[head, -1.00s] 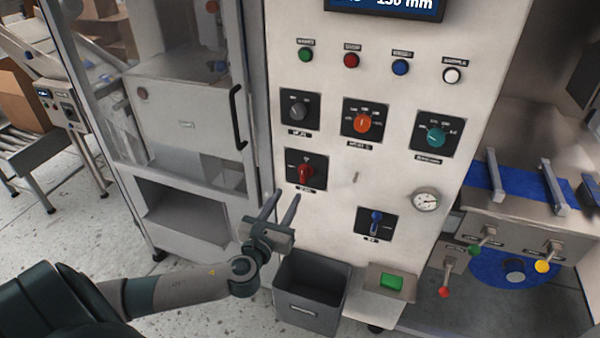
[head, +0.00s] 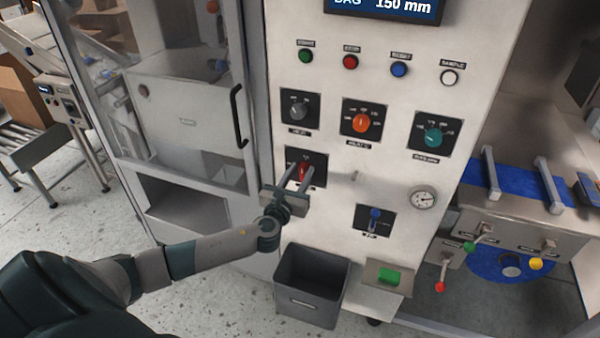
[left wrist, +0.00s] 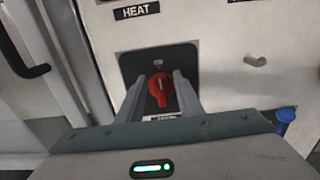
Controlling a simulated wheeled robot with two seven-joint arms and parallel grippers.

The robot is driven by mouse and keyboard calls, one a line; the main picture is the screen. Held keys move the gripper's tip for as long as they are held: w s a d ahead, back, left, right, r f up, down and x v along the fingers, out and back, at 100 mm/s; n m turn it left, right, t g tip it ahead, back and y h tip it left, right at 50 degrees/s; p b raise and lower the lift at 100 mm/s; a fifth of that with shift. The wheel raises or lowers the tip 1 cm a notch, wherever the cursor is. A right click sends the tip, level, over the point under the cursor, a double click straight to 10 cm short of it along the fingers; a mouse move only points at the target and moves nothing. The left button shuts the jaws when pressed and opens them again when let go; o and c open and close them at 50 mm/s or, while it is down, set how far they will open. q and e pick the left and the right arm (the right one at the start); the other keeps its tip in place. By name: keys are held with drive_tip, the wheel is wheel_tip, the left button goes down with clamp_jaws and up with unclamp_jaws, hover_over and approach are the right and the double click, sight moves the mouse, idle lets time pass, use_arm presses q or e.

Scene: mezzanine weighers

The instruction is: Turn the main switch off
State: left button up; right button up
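The main switch appears to be the red rotary knob (head: 303,169) on a black plate, low on the left of the white control panel. It also shows in the left wrist view (left wrist: 160,88), with a narrow pointer end tilted down and slightly right. My left gripper (head: 300,174) is at the knob, its two fingers apart, one on each side of the knob in the left wrist view (left wrist: 160,92). I cannot tell whether the fingers touch the knob. The label below it is partly hidden by the gripper. My right gripper is not in view.
Above are a grey knob (head: 299,111), an orange knob (head: 361,123) and a teal knob (head: 433,136). A small metal lever (head: 356,175) and a blue toggle (head: 375,214) are to the right. A grey bin (head: 310,288) stands below. A door handle (head: 238,115) is at the left.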

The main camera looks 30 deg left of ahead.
sight(298, 168)
use_arm(q)
clamp_jaws()
drive_tip(key=shift+n, duration=0.3)
drive_tip(key=n+b, duration=0.2)
drive_tip(key=n, duration=0.3)
drive_tip(key=a+f+n+b, duration=0.1)
drive_tip(key=n, duration=0.5)
drive_tip(key=a+f+n+b, duration=0.1)
drive_tip(key=n+b, duration=0.1)
drive_tip(key=n, duration=0.4)
drive_tip(key=shift+s+a+b, duration=0.1)
drive_tip(key=shift+s+b, duration=0.15)
drive_tip(key=shift+b, duration=0.05)
drive_tip(key=shift+n, duration=0.3)
